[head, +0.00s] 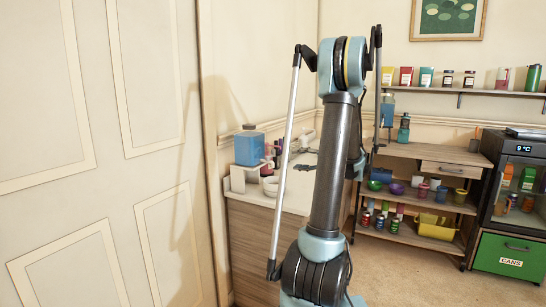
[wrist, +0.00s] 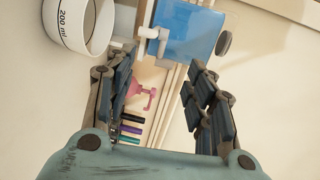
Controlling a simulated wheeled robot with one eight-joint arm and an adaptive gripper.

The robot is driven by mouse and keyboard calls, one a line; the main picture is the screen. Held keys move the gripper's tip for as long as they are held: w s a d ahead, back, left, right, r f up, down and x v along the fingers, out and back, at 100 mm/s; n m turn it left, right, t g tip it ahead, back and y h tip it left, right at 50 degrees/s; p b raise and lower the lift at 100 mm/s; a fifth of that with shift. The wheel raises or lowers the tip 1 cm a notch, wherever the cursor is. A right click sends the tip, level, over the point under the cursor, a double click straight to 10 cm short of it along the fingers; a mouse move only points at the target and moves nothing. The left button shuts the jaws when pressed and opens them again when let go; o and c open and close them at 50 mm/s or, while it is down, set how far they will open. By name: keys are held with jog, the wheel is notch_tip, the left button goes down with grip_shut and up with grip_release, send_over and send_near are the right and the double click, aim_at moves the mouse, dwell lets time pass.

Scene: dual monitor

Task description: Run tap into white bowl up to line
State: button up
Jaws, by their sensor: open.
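The white bowl (wrist: 103,30) is at the upper left of the wrist view, marked "200 ml" on its side. No water shows in the visible part. It also shows in the head view (head: 270,187), partly behind my arm. A clear tank of blue liquid (head: 249,148) sits on a white stand on the counter, and shows in the wrist view (wrist: 186,32). The white tap (wrist: 152,34) is at the tank's left edge there, close to the bowl's right side. My gripper (wrist: 158,75) is open and empty, its fingers pointing towards the tank and tap.
A pink object (wrist: 142,96) and several coloured markers (wrist: 131,129) lie between my fingers in the wrist view. In the head view, a white door (head: 90,150) is at left. A wooden shelf unit (head: 425,165) with bowls and cups stands at right, beside a dark cabinet (head: 512,180).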

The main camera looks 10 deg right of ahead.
aim_at(273, 154)
jog(key=w+d+t, duration=0.1)
jog(key=d, duration=0.3)
jog(key=shift+y, duration=0.3)
jog(key=x, duration=1.7)
jog(key=shift+w+a, duration=0.15)
jog(key=shift+w, duration=0.2)
jog(key=shift+c, duration=0.4)
jog(key=c, duration=1)
